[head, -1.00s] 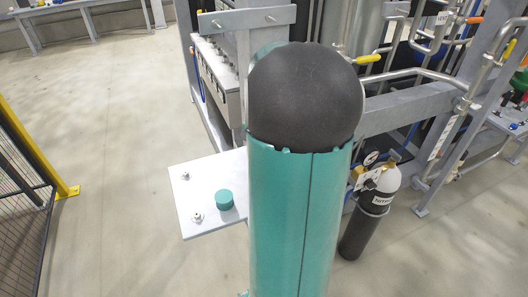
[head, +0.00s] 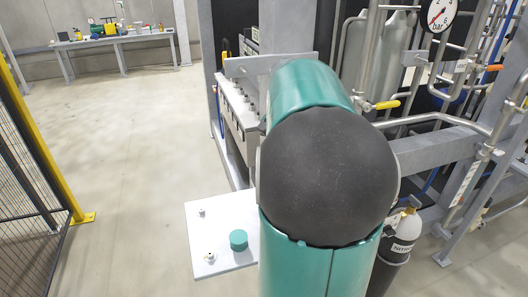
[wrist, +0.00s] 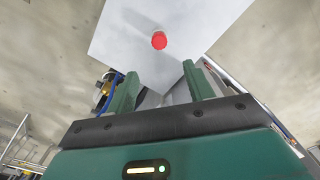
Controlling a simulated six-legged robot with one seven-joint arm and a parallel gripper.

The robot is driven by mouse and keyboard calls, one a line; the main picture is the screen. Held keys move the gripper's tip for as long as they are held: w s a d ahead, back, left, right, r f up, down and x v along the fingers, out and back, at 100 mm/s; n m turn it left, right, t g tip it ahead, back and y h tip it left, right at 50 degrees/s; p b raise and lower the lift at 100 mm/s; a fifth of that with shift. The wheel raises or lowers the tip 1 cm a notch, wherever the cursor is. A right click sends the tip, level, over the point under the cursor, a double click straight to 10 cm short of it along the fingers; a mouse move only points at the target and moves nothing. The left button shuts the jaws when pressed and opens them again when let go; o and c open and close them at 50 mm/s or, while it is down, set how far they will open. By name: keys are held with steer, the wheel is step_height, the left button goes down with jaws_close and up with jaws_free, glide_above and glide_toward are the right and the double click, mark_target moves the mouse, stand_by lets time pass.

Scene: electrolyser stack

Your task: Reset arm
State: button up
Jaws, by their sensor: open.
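My arm, teal with a dark rounded joint, stands large in the middle of the head view. My gripper (wrist: 160,72) shows in the wrist view, with its two green fingers apart and nothing between them. Beyond the fingertips is a pale flat plate (wrist: 192,25) with a red round piece (wrist: 159,40) on it. I cannot tell how far the fingers are from the plate. My gripper does not show in the head view.
A light plate (head: 215,220) with a green knob (head: 238,240) and small bolts juts out left of my arm. Pipework, a pressure gauge (head: 441,15) and a gas cylinder (head: 405,232) stand at right. A yellow-posted fence (head: 35,130) is at left. Open floor lies between.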

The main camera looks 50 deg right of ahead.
steer(key=w+a+r+n+t+h, duration=0.2)
steer(key=a+n, duration=0.7)
steer(key=a, duration=1.7)
steer(key=s+a+f+n+t+y, duration=0.2)
steer(key=s+a+f+n+t, duration=0.1)
steer(key=a, duration=0.7)
steer(key=shift+s+f+n+t, duration=0.3)
steer(key=shift+s+f+n, duration=0.35)
steer(key=shift+s+n, duration=0.5)
